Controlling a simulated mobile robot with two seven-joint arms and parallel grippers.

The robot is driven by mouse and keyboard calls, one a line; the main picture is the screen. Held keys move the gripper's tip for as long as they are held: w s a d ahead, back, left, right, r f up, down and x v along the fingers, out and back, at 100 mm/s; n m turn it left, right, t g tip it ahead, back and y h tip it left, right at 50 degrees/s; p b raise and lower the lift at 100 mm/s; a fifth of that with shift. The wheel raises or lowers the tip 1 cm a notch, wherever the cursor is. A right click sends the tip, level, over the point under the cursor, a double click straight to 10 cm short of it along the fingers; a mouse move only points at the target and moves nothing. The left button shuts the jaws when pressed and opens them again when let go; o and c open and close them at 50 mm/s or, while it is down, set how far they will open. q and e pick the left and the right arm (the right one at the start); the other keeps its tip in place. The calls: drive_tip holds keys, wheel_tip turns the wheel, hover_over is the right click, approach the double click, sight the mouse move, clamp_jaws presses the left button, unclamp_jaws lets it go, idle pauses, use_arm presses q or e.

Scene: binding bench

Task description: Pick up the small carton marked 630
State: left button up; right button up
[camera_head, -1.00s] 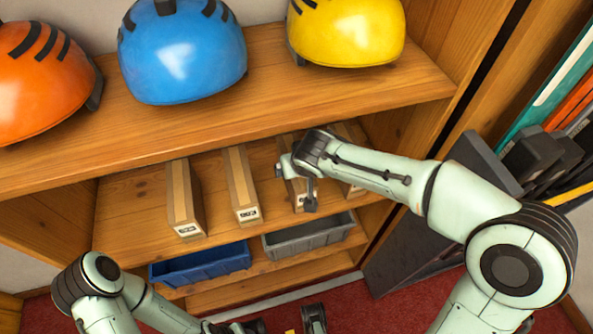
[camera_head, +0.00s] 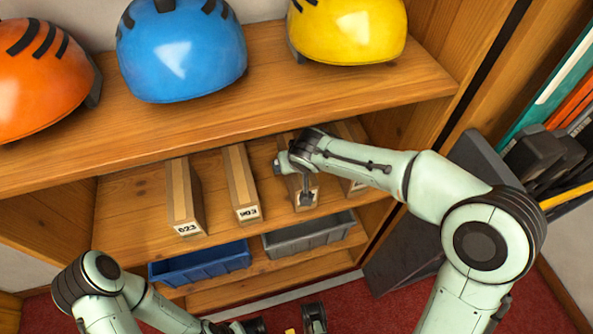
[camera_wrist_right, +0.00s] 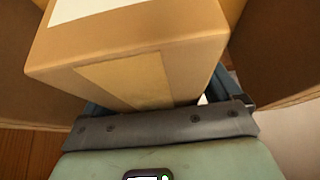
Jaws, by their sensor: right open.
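Several slim brown cartons stand in a row on the middle shelf. The leftmost reads 623 (camera_head: 187,228) and the one beside it reads 903 (camera_head: 247,212). My right gripper (camera_head: 294,180) is at the third carton (camera_head: 291,191), whose label is partly covered and unreadable. In the right wrist view, my open right gripper (camera_wrist_right: 165,97) has a finger on each side of a carton (camera_wrist_right: 125,60). The rightmost carton (camera_head: 352,130) is partly behind my right arm, its number unreadable. My left gripper (camera_head: 285,325) is at the bottom edge, partly cut off.
A blue bin (camera_head: 200,265) and a grey bin (camera_head: 310,235) sit below the cartons. Orange (camera_head: 45,80), blue (camera_head: 180,55) and yellow (camera_head: 350,32) helmets rest on the shelf above. Neighbouring cartons stand close on both sides of the right gripper.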

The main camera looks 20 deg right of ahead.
drive_tip(key=shift+f, duration=0.1)
idle(0.3)
drive_tip(key=c, duration=1.2)
